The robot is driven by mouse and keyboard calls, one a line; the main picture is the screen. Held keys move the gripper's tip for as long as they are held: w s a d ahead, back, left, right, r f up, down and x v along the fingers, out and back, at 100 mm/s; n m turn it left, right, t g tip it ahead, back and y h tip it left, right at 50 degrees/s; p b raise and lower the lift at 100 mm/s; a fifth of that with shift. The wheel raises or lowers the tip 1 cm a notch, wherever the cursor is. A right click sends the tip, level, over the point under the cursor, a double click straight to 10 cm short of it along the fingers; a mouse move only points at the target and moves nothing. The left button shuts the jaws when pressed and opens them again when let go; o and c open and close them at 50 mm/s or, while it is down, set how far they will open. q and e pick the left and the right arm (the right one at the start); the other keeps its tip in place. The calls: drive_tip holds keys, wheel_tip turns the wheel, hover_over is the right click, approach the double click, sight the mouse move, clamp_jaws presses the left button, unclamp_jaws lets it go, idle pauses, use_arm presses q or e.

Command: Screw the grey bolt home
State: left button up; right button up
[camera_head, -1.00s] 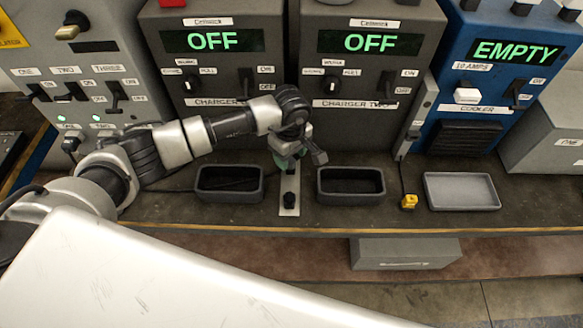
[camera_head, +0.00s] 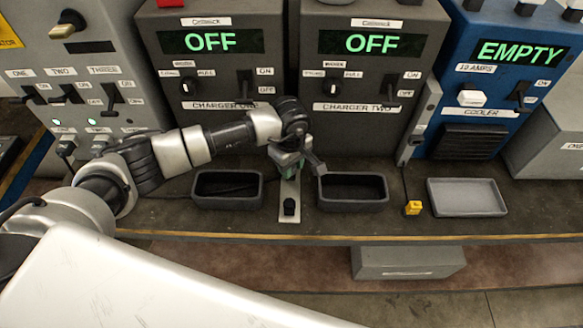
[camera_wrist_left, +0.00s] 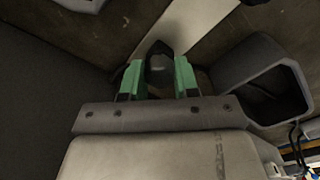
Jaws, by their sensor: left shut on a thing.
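My left gripper (camera_head: 290,166) is over the far end of a pale metal strip (camera_head: 290,187) that lies between two dark trays. In the left wrist view, its green fingers (camera_wrist_left: 159,76) are shut on a dark grey bolt (camera_wrist_left: 159,64). The bolt stands at the strip, and its lower part is hidden, so I cannot tell how deep it sits. In the head view the arm and gripper cover this bolt. A second dark knob-like piece (camera_head: 289,207) stands on the near end of the strip. My right gripper is not in view.
Dark open trays stand left (camera_head: 228,203) and right (camera_head: 352,205) of the strip, close to the gripper. A yellow plug (camera_head: 413,208) and a grey tray (camera_head: 467,211) are further right. Charger one (camera_head: 215,90), charger two (camera_head: 365,90) and the blue cooler (camera_head: 470,115) stand behind.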

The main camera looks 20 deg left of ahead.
use_arm(q)
drive_tip(key=m+b, duration=0.3)
drive_tip(key=m, duration=0.1)
drive_tip(key=shift+f+b, duration=0.2)
drive_tip(key=shift+b, duration=0.15)
drive_tip(key=m+b, duration=0.4)
drive_tip(key=shift+m, duration=0.4)
drive_tip(key=m+b, duration=0.4)
drive_tip(key=shift+m, duration=0.3)
drive_tip(key=shift+m+b, duration=0.35)
drive_tip(key=shift+m, duration=0.15)
drive_tip(key=shift+r, duration=0.1)
